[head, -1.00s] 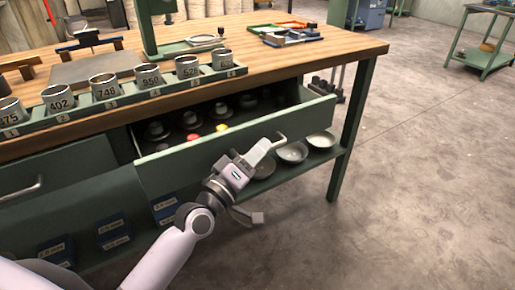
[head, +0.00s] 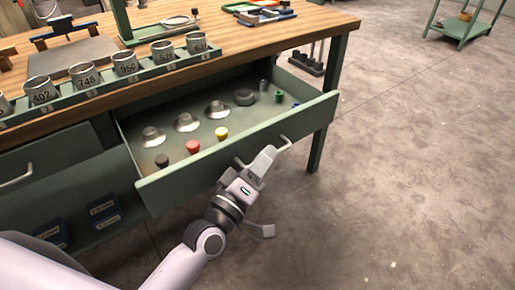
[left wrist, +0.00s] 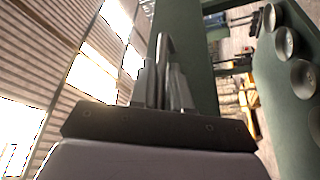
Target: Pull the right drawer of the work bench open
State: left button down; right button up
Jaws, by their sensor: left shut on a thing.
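The right drawer (head: 185,179) of the work bench stands well open, with its inside in clear view. In the left wrist view the fingers (left wrist: 165,88) close around the grey handle (left wrist: 163,50) against the green drawer front (left wrist: 188,25). My right gripper is in neither view.
The drawer holds several grey knobs (head: 187,121) and black, red and yellow buttons (head: 193,147). The left drawer (head: 50,158) is shut. Numbered cups (head: 126,64) line the bench top (head: 325,22). The floor (head: 400,180) in front and to the right is clear.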

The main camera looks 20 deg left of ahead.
pick_arm(q)
jog(key=shift+f, duration=0.1)
jog(key=c, duration=1.4)
grip_release()
jog(key=shift+c, duration=0.2)
jog(key=v, duration=0.7)
jog(key=shift+s, duration=0.15)
